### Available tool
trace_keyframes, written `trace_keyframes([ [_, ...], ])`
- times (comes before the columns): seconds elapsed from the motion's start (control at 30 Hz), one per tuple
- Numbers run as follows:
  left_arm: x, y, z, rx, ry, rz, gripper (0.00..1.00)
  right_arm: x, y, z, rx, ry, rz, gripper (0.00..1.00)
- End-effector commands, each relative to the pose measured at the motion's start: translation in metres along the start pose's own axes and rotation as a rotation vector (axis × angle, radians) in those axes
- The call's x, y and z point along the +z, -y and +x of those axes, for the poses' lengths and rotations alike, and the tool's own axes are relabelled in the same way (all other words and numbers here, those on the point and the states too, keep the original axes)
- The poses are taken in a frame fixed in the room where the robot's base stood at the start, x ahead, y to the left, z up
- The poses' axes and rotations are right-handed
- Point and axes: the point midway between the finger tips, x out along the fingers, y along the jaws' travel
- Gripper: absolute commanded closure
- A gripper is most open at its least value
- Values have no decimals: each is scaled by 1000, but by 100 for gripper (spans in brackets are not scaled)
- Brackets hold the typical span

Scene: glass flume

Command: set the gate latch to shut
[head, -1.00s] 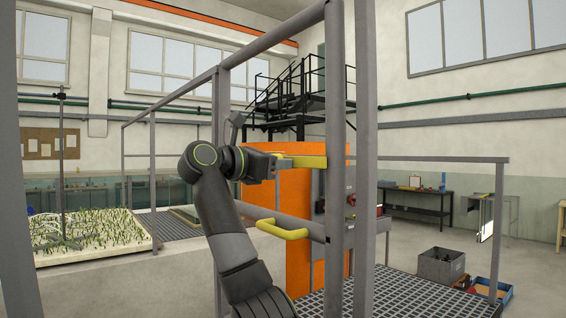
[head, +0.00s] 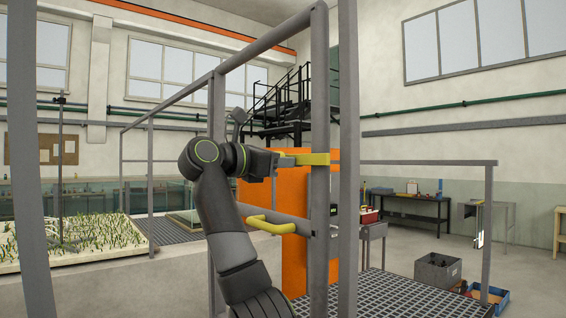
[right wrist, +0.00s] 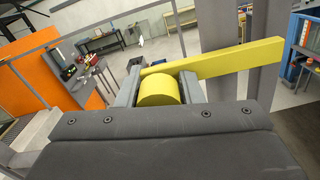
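The yellow gate latch (head: 310,159) is a flat bar, level at the upper part of the grey gate (head: 272,218). Its right end reaches across the round grey gate post (head: 319,110). My right gripper (head: 277,161) is at the latch's left end. In the right wrist view the latch bar (right wrist: 225,60) runs off to the right. Its round yellow knob (right wrist: 158,92) sits between the two fingers of my right gripper (right wrist: 158,85), which look closed against its sides. The fingertips are partly hidden behind the knob and bar. My left gripper is out of view.
A yellow pull handle (head: 270,226) sticks out of the gate below the latch. A second grey post (head: 347,120) stands just right. An orange panel (head: 294,255) is behind. Grating (head: 400,297) covers the floor beyond, with a grey bin (head: 438,272) farther off.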

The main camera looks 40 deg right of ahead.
Motion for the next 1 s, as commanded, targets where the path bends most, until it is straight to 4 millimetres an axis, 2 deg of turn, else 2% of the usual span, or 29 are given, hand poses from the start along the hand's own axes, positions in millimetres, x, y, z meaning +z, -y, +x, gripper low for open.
trace_keyframes([
  [0.03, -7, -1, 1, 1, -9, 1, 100, -2, 1, 0, -4, -2, -3, 61],
  [0.17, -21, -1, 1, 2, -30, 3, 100, -2, 0, 0, -2, -1, -2, 46],
  [0.4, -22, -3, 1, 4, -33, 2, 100, -1, 0, 0, 0, -1, -1, 46],
  [0.53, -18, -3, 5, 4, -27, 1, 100, -2, 0, -8, 2, -1, -1, 46],
  [0.67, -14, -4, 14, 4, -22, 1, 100, -4, 0, -29, 5, -2, 0, 46],
  [1.0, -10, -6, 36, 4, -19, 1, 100, -3, 1, -112, 4, -1, -2, 46],
])
